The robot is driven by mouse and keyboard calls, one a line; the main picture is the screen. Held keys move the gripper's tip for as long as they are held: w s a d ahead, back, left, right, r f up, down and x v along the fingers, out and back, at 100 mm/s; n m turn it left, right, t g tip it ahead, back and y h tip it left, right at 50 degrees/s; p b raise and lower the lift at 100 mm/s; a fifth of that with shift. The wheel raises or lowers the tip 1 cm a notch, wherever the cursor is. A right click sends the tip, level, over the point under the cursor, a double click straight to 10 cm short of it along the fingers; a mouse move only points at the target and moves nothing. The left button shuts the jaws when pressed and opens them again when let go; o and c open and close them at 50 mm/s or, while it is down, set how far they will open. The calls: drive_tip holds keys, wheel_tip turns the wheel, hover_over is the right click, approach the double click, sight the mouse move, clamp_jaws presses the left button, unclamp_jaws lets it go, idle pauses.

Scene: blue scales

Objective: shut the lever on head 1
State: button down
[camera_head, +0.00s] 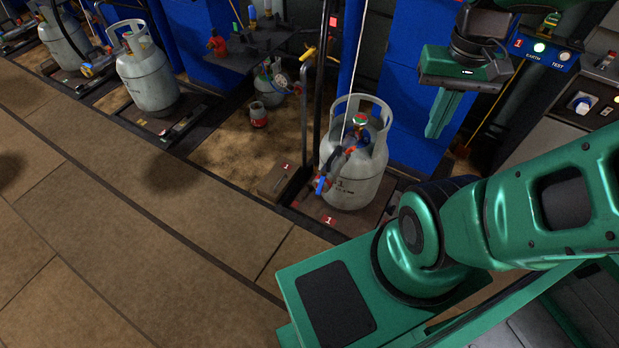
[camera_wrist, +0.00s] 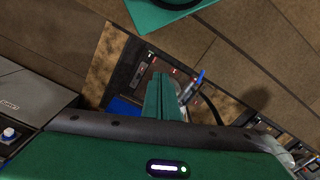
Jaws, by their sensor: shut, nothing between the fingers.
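A grey gas cylinder (camera_head: 352,182) marked 1 stands on the scale (camera_head: 328,219) labelled 1. Head 1 (camera_head: 345,155) is on the cylinder's valve. The blue grip also shows in the wrist view (camera_wrist: 200,77), just right of the fingers. I cannot tell the lever's exact position. My gripper (camera_head: 434,132) is shut and empty, fingers pointing down, up and to the right of the cylinder. It also shows in the wrist view (camera_wrist: 165,78), apart from the lever.
A dark upright post (camera_head: 318,90) and a hose rise beside the cylinder. A box (camera_head: 275,182) marked 1 lies left of it. A control panel (camera_head: 543,53) with a lit green lamp is at upper right. Other cylinders (camera_head: 148,75) stand at upper left. The floor at left is clear.

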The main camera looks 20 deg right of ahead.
drive_tip(key=m+g+h, duration=0.2)
drive_tip(key=h, duration=0.3)
hover_over(321, 184)
drive_tip(key=w+a, duration=0.3)
drive_tip(key=a, duration=0.1)
wheel_tip(321, 184, down, 20)
drive_tip(key=a+f+t+h, duration=0.2)
drive_tip(key=a+f, duration=0.8)
drive_tip(key=f, duration=0.2)
drive_tip(key=s+d+f, duration=0.2)
drive_tip(key=d+f, duration=0.5)
drive_tip(key=d, duration=0.2)
drive_tip(key=shift+s+d+f+m, duration=0.25)
drive_tip(key=shift+s+f+m, duration=0.05)
drive_tip(key=shift+s+f, duration=0.1)
